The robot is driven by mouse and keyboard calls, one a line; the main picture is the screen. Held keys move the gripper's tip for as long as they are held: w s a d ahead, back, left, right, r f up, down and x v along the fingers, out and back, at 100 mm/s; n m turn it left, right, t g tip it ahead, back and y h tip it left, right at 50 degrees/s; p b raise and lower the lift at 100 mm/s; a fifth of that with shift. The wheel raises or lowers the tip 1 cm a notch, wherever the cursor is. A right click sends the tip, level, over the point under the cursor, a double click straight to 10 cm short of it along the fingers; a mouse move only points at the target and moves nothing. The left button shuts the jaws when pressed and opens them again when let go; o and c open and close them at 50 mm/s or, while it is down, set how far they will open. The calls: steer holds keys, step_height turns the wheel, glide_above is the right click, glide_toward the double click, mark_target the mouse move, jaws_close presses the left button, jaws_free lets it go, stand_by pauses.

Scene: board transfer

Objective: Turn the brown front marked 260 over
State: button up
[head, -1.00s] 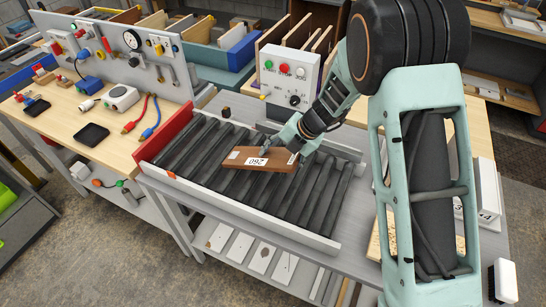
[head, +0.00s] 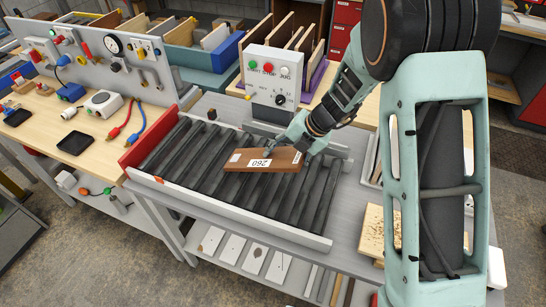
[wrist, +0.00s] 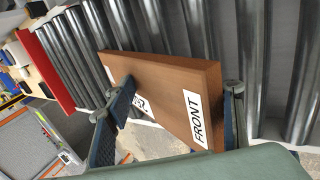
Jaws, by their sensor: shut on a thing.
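The brown front (head: 287,158) is a flat wooden board with a white label reading 260, which faces the head camera. My gripper (head: 275,148) is at its far long side, over the roller conveyor (head: 206,200). In the wrist view, the front (wrist: 155,75) sits between the two fingers of my gripper (wrist: 176,108), one on each side. A white label reading FRONT shows near one end there, and another label is partly hidden by a finger. The board looks tilted over the rollers; I cannot tell whether it touches them.
A control box (head: 273,80) with coloured buttons stands behind the conveyor. A red end board (head: 150,131) closes the conveyor's left end. A tool panel (head: 100,58) stands at the left. Rollers left and right of the front are bare.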

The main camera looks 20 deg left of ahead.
mark_target(296, 154)
steer(key=shift+d, duration=0.35)
steer(key=shift+a, duration=0.1)
steer(key=shift+r, duration=0.1)
steer(key=shift+s+d+r, duration=0.1)
steer(key=shift+d+r, duration=0.2)
steer(key=shift+d, duration=0.4)
steer(key=shift+s+d+r, duration=0.1)
steer(key=shift+d+r, duration=0.2)
steer(key=shift+d, duration=0.4)
steer(key=o, duration=0.9)
steer(key=shift+w, duration=0.1)
